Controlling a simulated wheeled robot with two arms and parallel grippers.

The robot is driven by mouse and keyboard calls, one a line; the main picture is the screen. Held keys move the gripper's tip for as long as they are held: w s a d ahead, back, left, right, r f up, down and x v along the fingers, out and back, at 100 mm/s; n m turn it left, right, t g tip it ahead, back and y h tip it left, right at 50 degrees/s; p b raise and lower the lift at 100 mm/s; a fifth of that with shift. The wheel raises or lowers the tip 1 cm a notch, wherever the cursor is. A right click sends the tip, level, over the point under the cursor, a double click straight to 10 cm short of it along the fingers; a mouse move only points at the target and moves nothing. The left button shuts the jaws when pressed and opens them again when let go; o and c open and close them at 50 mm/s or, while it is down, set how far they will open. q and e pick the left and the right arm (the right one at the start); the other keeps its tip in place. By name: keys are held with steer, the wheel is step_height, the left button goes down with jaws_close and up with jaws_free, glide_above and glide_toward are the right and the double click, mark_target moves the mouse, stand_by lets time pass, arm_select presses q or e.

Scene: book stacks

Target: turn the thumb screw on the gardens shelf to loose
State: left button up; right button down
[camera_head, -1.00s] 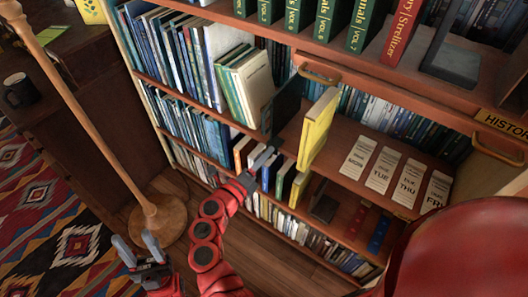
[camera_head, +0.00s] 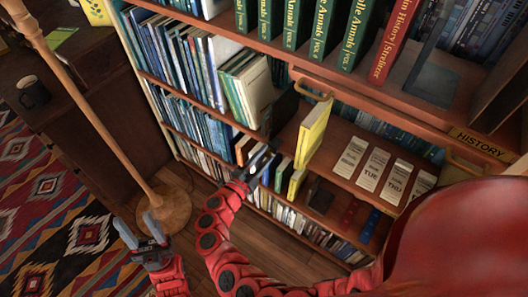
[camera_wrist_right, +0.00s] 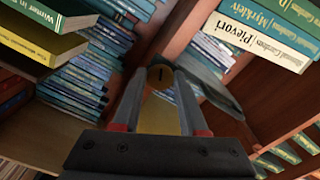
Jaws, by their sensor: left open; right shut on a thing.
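The round brass thumb screw (camera_wrist_right: 161,73) shows in the right wrist view between the two fingertips of my right gripper (camera_wrist_right: 160,84), which is shut on it. A slot on its face looks roughly upright. In the head view my right gripper (camera_head: 262,160) reaches the lower bookcase near a dark upright piece; the screw itself is hidden there. Gardens books (camera_wrist_right: 265,38) stand at the upper right of the wrist view, on the gardens shelf (camera_wrist_right: 185,28). My left gripper (camera_head: 140,243) is open and empty, low over the floor near the lamp base.
A yellow book (camera_head: 312,133) stands just right of my right gripper. White day cards (camera_head: 372,168) lie on a shelf further right. The floor lamp (camera_head: 163,208) stands left of the bookcase. A dark mug (camera_head: 33,92) is on the desk at far left.

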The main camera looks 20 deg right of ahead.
steer(key=shift+n+p, duration=0.6)
steer(key=shift+n, duration=0.5)
steer(key=shift+c, duration=2.2)
jaws_free()
